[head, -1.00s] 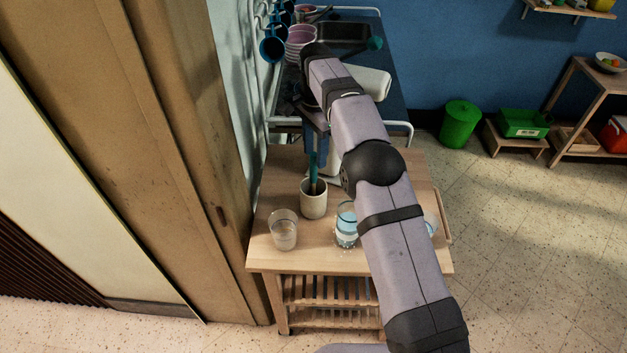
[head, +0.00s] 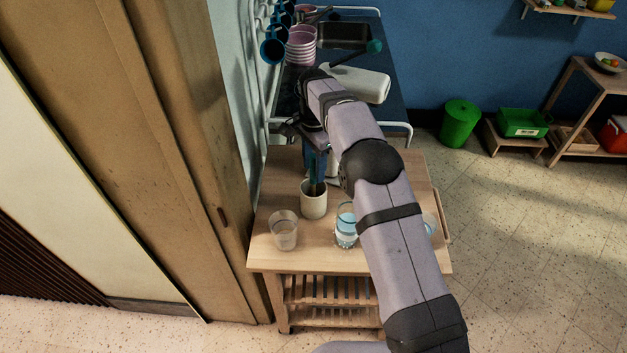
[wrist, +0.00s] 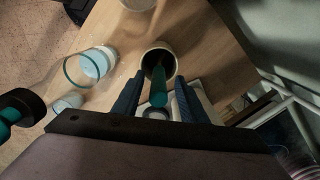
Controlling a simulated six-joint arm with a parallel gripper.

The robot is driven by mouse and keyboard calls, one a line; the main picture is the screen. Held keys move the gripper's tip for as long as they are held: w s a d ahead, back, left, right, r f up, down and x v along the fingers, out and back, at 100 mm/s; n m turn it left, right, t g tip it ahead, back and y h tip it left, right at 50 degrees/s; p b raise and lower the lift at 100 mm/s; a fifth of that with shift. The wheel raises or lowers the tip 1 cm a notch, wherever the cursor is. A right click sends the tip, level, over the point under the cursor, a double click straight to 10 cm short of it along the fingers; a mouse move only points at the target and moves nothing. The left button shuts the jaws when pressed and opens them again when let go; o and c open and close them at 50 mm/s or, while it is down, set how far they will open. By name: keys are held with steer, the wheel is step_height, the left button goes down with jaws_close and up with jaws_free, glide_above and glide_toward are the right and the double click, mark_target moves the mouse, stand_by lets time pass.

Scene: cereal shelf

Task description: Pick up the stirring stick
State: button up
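The stirring stick (wrist: 159,88) is teal at its top and brown lower down. It stands in a cream cup (head: 314,205) on the wooden cart; the cup also shows in the wrist view (wrist: 146,56). My gripper (wrist: 156,95) is open, its two blue fingers on either side of the stick's teal top, with a gap visible to each finger. In the head view my gripper (head: 315,165) is above the cup, and its fingers and my arm hide most of the stick.
A clear glass (head: 284,232) stands left of the cup, and a glass with blue liquid (head: 346,232) stands to its right. Another glass (head: 430,226) is partly behind my arm. A tall brown cabinet (head: 180,120) stands at left.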

mark_target(314, 174)
steer(key=shift+s+f+p, duration=0.2)
steer(key=shift+f+p, duration=0.65)
steer(key=shift+f, duration=0.95)
jaws_close()
steer(key=shift+r, duration=0.15)
